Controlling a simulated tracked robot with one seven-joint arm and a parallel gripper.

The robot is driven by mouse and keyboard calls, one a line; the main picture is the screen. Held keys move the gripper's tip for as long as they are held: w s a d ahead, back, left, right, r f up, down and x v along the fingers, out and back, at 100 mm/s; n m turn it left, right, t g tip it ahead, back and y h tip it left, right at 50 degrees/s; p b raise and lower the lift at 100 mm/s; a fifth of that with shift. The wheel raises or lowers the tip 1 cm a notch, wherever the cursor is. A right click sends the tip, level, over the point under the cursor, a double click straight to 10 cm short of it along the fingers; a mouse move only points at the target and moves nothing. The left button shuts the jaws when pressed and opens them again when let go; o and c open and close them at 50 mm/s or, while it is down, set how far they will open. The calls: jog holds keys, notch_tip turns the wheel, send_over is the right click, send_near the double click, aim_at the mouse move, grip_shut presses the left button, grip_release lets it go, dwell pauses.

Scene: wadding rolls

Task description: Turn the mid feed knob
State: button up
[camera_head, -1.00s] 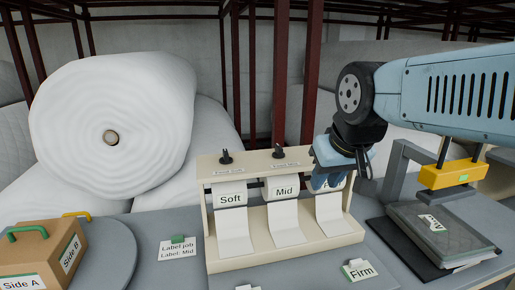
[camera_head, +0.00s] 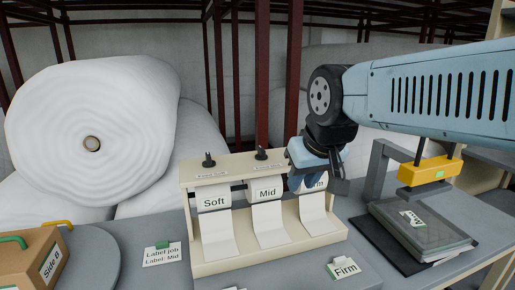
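The cream dispenser (camera_head: 225,261) stands on the grey table with three white strips labelled Soft (camera_head: 214,203), Mid (camera_head: 267,193) and Firm. The mid feed knob (camera_head: 261,154) is a small black knob on the top rail above the Mid strip. The soft feed knob (camera_head: 209,160) is to its left. My gripper (camera_head: 312,183) hangs over the right end of the dispenser, right of the mid knob and apart from it. It hides the third knob's place and part of the Firm label. I cannot tell whether its fingers are open.
A label card (camera_head: 162,255) reading "Label job, Label: Mid" stands left of the dispenser. A Firm tag (camera_head: 343,268) lies in front. A yellow-handled press (camera_head: 430,170) and a dark tray (camera_head: 385,245) are at right. A cardboard box (camera_head: 28,262) sits on a round grey plate at left.

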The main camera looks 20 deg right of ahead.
jog(key=shift+o, duration=1.4)
jog(key=shift+w+r, duration=0.2)
jog(key=shift+r, duration=0.05)
jog(key=o, duration=0.5)
jog(key=w+r+n+g, duration=0.1)
jog(key=w+r+n, duration=0.1)
jog(key=w, duration=0.1)
jog(key=w+a+r+n+g+h, duration=0.1)
jog(key=w+r+n, duration=0.1)
jog(key=w+n, duration=0.1)
jog(key=w+a+r+n+g, duration=0.1)
jog(key=w+r+n, duration=0.1)
jog(key=w+n, duration=0.1)
jog(key=shift+r+h, duration=0.25)
jog(key=shift+h, duration=0.15)
jog(key=n+g+h, duration=0.3)
jog(key=n, duration=0.7)
send_near(261, 148)
jog(key=x, duration=0.9)
jog(key=shift+r, duration=0.1)
jog(key=c, duration=1)
